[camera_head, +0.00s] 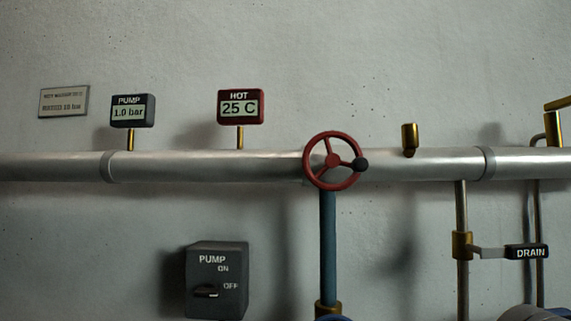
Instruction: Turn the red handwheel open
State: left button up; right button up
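The red handwheel (316,143) is mounted at the front of the horizontal silver pipe (215,166), near the middle of the camera_head view. Neither of my grippers is in view, and nothing touches the wheel.
A pump gauge (132,111) reads 1.0 bar and a red hot gauge (240,107) reads 25 C. A grey pump switch box (217,279) is lower left. A drain lever (527,252) and brass fittings (462,245) are at right. A plaque (63,101) hangs upper left.

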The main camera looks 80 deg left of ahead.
aim_at(359, 164)
jog(key=u, duration=2.2)
jog(key=l, duration=0.1)
